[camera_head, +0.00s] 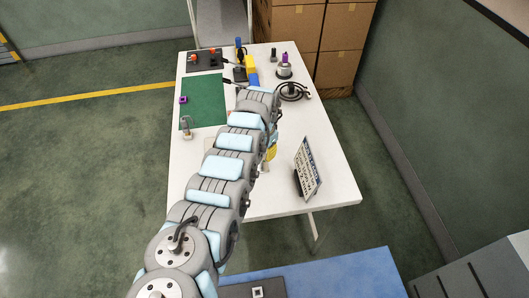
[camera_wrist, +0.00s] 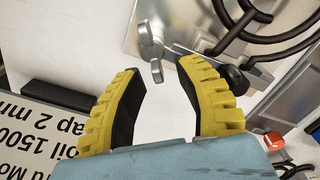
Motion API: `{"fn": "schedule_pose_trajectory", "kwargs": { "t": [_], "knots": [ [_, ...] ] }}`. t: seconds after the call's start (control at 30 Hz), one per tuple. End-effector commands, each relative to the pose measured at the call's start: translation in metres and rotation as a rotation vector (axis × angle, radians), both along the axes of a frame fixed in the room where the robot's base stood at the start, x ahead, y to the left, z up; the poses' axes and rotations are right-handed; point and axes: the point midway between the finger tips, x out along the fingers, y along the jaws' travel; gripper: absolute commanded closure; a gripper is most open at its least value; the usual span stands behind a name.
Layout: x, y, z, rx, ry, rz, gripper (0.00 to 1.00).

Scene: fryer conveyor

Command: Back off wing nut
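In the wrist view a grey metal wing nut (camera_wrist: 152,42) stands out from a shiny metal plate (camera_wrist: 190,22) at the top. My gripper (camera_wrist: 160,70) has yellow ribbed fingers with black pads. It is open, with a wide gap and nothing between the fingers. The wing nut is just beyond the fingertips, apparently untouched. In the head view my gripper (camera_head: 270,152) is low over the table, partly hidden behind my arm. I cannot make out the wing nut there.
A printed sign (camera_head: 308,168) stands near the white table's (camera_head: 330,190) right edge. A coiled black hose (camera_head: 293,91), green mat (camera_head: 203,100) and kettle-like pot (camera_head: 284,70) lie farther back. Black cables (camera_wrist: 265,30) run beside the metal plate. Cardboard boxes (camera_head: 297,35) stand behind.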

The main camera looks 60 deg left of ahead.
Motion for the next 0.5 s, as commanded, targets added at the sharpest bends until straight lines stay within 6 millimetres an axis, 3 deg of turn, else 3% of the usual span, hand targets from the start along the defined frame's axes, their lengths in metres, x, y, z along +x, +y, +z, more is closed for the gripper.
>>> {"fn": "schedule_pose_trajectory", "kwargs": {
  "t": [0.17,0.3,0.5],
  "knots": [
    [0.0001,-0.0001,0.0001,0.000,0.000,0.000,0.65],
    [0.0000,-0.0001,0.0000,0.000,0.000,0.000,1.00],
    [0.0000,-0.0001,-0.0001,0.000,0.000,0.000,1.00]
  ]
}}
